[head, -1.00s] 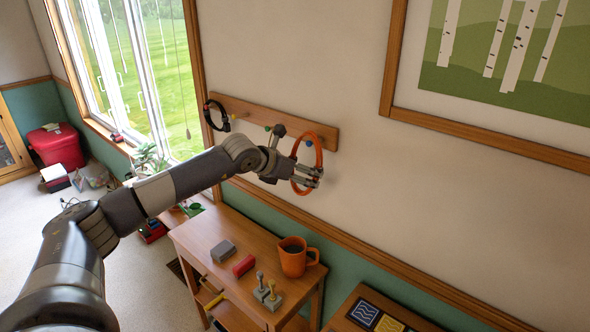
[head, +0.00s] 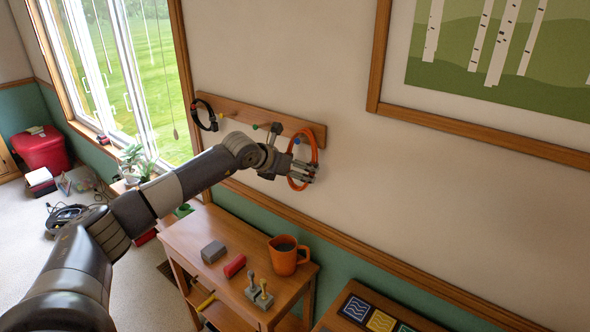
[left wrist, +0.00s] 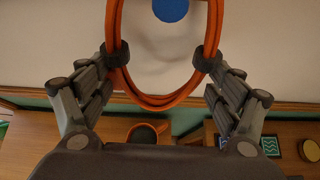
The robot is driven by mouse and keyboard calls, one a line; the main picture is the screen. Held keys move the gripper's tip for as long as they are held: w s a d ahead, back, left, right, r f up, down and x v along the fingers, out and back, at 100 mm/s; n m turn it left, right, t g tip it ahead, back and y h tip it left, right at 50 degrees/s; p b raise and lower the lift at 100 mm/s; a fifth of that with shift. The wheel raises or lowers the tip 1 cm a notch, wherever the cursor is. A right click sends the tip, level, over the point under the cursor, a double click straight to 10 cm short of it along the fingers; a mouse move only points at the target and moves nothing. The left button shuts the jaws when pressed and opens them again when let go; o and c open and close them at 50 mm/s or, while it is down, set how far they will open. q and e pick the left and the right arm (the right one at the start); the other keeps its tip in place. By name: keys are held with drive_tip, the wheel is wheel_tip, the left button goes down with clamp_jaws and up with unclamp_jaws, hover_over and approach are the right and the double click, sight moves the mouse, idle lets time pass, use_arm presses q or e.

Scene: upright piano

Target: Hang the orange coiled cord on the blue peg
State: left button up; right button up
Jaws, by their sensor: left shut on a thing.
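The orange coiled cord (head: 315,150) is a thin upright loop in front of the right end of a wooden peg rail (head: 240,112). My left gripper (head: 305,173) is shut on its lower part. In the left wrist view the fingers (left wrist: 160,58) press the cord (left wrist: 160,101) from both sides. The round end of the blue peg (left wrist: 171,9) shows inside the loop's opening there. The peg (head: 296,141) is small and partly hidden in the head view. I cannot tell whether it passes through the loop. My right gripper is not in view.
A black coil (head: 205,114) hangs at the rail's left end. Below stands a wooden table (head: 205,230) with an orange mug (head: 287,256), a grey block (head: 213,251), a red block (head: 234,265) and a small stand (head: 259,292). A framed picture (head: 500,60) hangs at right.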

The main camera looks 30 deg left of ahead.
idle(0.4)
use_arm(q)
drive_tip(key=o, duration=1.2)
drive_tip(key=shift+s, duration=0.1)
drive_tip(key=d+v, duration=0.1)
drive_tip(key=v, duration=1.1)
drive_tip(key=shift+a, duration=0.45)
